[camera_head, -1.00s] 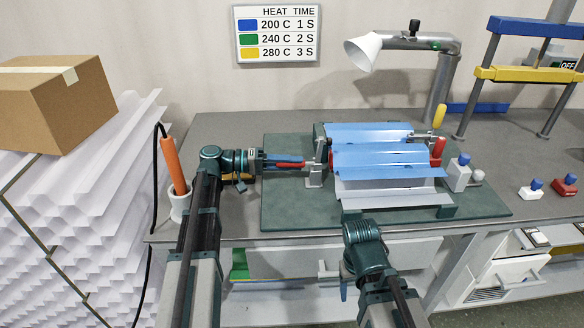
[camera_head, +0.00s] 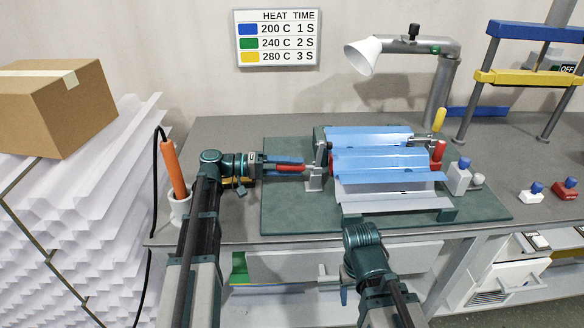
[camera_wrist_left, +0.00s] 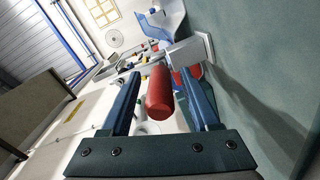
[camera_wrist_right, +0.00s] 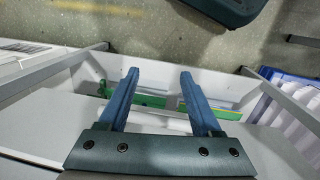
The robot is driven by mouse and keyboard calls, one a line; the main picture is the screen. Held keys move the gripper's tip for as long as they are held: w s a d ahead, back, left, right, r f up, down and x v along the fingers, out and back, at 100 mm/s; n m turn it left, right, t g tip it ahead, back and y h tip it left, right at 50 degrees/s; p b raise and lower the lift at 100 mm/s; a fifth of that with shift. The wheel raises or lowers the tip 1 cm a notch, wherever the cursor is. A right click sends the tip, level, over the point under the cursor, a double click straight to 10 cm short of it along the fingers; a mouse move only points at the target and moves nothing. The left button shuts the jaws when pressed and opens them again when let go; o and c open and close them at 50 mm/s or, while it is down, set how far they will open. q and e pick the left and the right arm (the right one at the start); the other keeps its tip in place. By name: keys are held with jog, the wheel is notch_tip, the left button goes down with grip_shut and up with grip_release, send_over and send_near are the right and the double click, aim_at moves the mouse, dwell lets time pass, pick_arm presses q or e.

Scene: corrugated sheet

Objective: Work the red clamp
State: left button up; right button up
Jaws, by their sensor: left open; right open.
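My left gripper (camera_head: 303,164) is open around this handle. In the left wrist view the red handle (camera_wrist_left: 159,95) lies between the two blue fingers, with gaps on both sides. My right gripper (camera_wrist_right: 158,73) is open and empty, pointing down in front of the table.
An orange tool (camera_head: 172,160) sits in a holder at the left. A grey block with a blue knob (camera_head: 458,175) is right of the sheet.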

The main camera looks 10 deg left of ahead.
pick_arm(q)
jog(key=shift+r+p, duration=0.6)
jog(key=shift+r, duration=0.1)
jog(key=shift+s+d+r+p, duration=0.1)
jog(key=shift+s+r+p, duration=0.15)
jog(key=shift+r+p, duration=0.35)
jog(key=shift+s+d+r+p, duration=0.1)
jog(key=shift+s+r+p, duration=0.1)
jog(key=shift+r+p, duration=0.4)
jog(key=s+d+r+p, duration=0.1)
jog(key=s+d, duration=0.2)
jog(key=s, duration=1.1)
jog(key=shift+s+d, duration=0.2)
jog(key=shift+s, duration=0.15)
